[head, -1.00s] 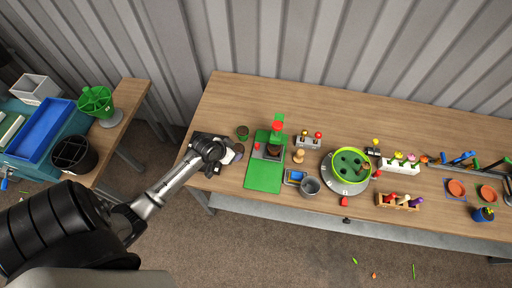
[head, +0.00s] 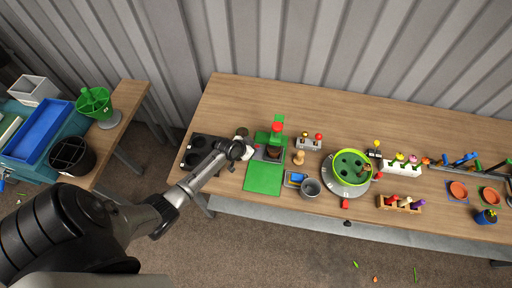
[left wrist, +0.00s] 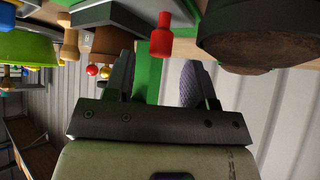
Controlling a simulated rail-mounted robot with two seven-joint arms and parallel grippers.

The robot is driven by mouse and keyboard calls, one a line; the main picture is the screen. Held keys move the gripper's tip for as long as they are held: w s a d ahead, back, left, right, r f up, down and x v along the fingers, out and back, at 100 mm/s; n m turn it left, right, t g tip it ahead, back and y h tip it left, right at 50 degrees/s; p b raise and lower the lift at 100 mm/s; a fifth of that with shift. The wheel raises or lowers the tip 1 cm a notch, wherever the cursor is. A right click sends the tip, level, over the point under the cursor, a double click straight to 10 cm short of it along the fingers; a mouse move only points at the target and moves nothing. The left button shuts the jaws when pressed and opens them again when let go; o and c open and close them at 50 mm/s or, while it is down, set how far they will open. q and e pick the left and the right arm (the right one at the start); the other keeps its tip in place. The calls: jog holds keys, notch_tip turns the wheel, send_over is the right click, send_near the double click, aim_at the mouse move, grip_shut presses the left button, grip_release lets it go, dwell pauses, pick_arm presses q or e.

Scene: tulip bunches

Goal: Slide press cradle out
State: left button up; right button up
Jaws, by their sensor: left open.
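The press (head: 277,128) stands on the table, with a green upright and a red top. Its dark cradle (head: 268,154) is low at the front of the upright, above a flat green plate (head: 263,178). In the left wrist view a red knob (left wrist: 161,40) lies just beyond the fingertips, roughly in line with the gap between them. My left gripper (head: 248,151) is at the left side of the press, partly hidden by its own wrist. In the left wrist view it is open and empty (left wrist: 157,72). My right gripper is not in view.
A black tray with round wells (head: 196,150) lies left of the press. A dark pot (left wrist: 250,40) is close beside the gripper in the left wrist view. A wooden peg (head: 299,157) and a grey cup (head: 311,188) stand right of the press.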

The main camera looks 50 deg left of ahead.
pick_arm(q)
jog(key=shift+x, duration=1.35)
jog(key=shift+c, duration=0.4)
grip_shut()
jog(key=shift+s, duration=0.1)
